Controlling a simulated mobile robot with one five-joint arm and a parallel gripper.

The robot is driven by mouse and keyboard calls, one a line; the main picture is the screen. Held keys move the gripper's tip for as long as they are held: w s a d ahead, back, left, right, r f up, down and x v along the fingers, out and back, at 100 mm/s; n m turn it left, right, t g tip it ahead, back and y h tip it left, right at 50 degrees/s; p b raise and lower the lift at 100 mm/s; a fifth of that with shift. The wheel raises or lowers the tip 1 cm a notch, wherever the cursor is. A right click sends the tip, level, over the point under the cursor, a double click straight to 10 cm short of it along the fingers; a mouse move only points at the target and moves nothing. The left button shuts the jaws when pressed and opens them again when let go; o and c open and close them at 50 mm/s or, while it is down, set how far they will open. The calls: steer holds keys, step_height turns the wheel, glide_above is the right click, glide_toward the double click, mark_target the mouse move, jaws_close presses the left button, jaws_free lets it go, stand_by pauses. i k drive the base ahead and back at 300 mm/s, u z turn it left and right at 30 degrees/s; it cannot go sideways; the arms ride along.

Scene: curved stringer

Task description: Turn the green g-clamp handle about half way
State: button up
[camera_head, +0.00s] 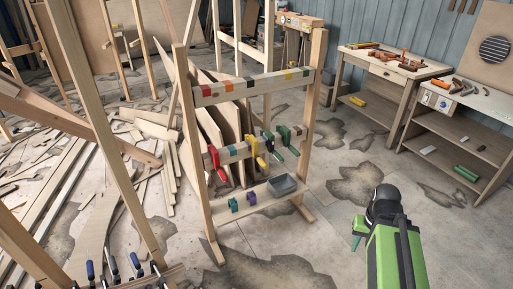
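A wooden rack stands in the middle of the camera_head view, with clamps hung on its middle rail (234,153). A green g-clamp (284,135) hangs at the right end of that rail, close to the right post. Its handle is too small to make out clearly. My green and black arm is in the lower right, apart from the rack. A small green part at its far end looks like my gripper (357,238), low over the floor and right of the rack. Its fingers cannot be made out, and nothing held shows.
A red clamp (213,157) and a yellow clamp (254,150) hang left of the green one. A grey bin (285,186) and small clamps (234,205) sit on the lower shelf. Workbenches (390,72) stand at right. Planks and scraps cover the left floor. The floor right of the rack is mostly clear.

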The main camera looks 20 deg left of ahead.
mark_target(294, 151)
steer(key=u, duration=1)
steer(key=i, duration=1.45)
steer(key=u, duration=0.65)
